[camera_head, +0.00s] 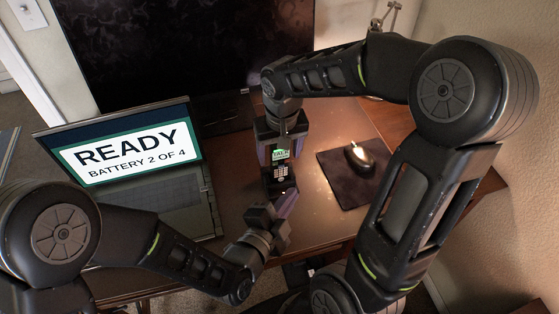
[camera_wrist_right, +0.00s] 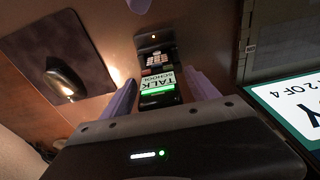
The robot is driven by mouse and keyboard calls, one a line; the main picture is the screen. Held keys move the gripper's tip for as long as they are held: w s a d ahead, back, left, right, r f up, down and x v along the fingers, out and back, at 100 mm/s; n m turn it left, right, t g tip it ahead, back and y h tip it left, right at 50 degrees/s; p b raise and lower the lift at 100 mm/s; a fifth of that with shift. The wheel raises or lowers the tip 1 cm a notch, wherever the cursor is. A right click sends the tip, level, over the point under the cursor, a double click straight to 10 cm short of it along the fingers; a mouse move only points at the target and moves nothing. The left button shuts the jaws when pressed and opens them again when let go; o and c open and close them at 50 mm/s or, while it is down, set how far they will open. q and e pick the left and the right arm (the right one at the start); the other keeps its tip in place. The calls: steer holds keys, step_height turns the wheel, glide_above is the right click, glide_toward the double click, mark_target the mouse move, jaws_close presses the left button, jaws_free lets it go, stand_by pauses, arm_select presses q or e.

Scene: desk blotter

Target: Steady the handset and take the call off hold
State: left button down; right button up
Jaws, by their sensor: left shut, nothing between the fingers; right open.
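In the right wrist view the handset (camera_wrist_right: 156,59) screen reads TALK and SCHOOL, upside down, beside a green glow. My right gripper (camera_head: 281,156) is open, its purple fingers on either side of the handset; I cannot tell if they touch. My left gripper (camera_head: 287,206) is shut and empty, just in front of the base; its tip (camera_wrist_right: 138,5) shows in the wrist view.
An open laptop (camera_head: 211,215) at left shows READY, BATTERY 2 OF 4. A dark monitor (camera_head: 180,50) stands behind. A mouse (camera_head: 359,156) rests on a dark mat (camera_head: 334,176) at right. Bare desk lies between the handset and mat.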

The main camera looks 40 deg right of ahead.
step_height(320, 180, up, 12)
glide_above(281, 165)
stand_by(0.4)
stand_by(0.5)
